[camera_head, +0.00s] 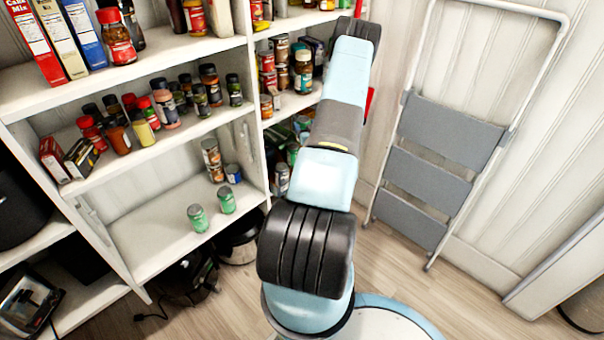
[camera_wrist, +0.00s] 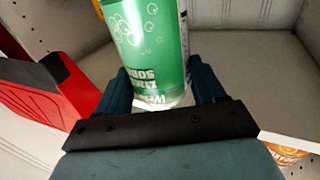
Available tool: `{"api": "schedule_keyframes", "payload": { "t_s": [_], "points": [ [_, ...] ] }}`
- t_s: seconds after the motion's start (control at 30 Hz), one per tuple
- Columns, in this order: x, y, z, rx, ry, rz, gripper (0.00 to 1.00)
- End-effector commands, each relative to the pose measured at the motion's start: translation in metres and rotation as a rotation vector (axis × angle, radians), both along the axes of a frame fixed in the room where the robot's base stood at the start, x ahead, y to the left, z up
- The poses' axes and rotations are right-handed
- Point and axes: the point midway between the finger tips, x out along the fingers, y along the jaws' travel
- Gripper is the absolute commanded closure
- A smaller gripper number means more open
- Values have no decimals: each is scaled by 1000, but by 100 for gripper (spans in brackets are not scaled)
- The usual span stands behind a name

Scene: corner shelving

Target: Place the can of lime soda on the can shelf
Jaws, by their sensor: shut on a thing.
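A green can of lime soda (camera_wrist: 150,45) fills the top middle of the wrist view, its lettering upside down in the picture. My gripper (camera_wrist: 163,88) is shut on it, with one dark finger on each side. In the head view my arm hides the gripper and the held can. Two other green cans (camera_head: 197,218) (camera_head: 227,200) stand upright on the low white shelf (camera_head: 150,232) in the left bay. I cannot tell which shelf surface lies behind the held can in the wrist view.
Brown-labelled cans (camera_head: 212,160) and a blue can (camera_head: 233,173) stand at that shelf's back right; its left part is bare. Jars crowd the shelf above (camera_head: 125,165). A folding step ladder (camera_head: 440,140) leans at right. A red object (camera_wrist: 45,92) is close left of my gripper.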

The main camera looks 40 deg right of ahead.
Motion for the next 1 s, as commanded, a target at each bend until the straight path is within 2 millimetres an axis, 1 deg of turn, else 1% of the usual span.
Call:
{"api": "schedule_keyframes", "payload": {
  "t_s": [0.17, 0.27, 0.8, 0.9, 1.0],
  "points": [
    [-1, -1, -1, 0, -1, -2, 77],
    [-1, -1, -10, 1, 0, -2, 77],
    [-1, -1, -111, 0, -1, -3, 77],
    [-1, -1, -126, -1, -2, -2, 77],
    [-1, -1, -135, -1, -2, -2, 77]
  ]
}}
